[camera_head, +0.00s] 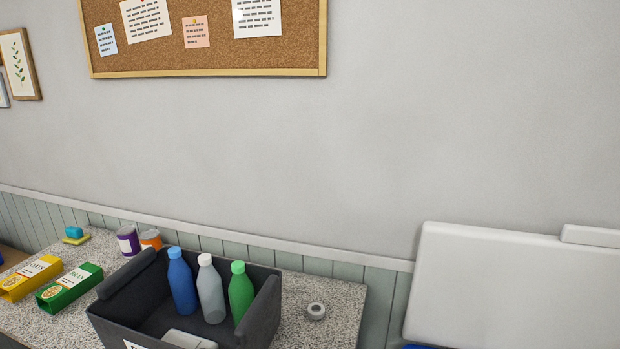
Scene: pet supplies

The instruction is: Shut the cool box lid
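A large pale grey-white panel, which looks like the cool box lid (515,290), stands raised at the lower right, in front of the wall. A block (590,236) of the same pale colour sits along its top edge at the right. A small sliver of blue (417,347) shows at the bottom edge below the lid. The cool box body is otherwise cut off below the picture. Neither of my grippers is in view.
A speckled counter (342,300) runs along the wall at the left. A dark grey bin (262,310) on it holds blue, grey and green bottles.

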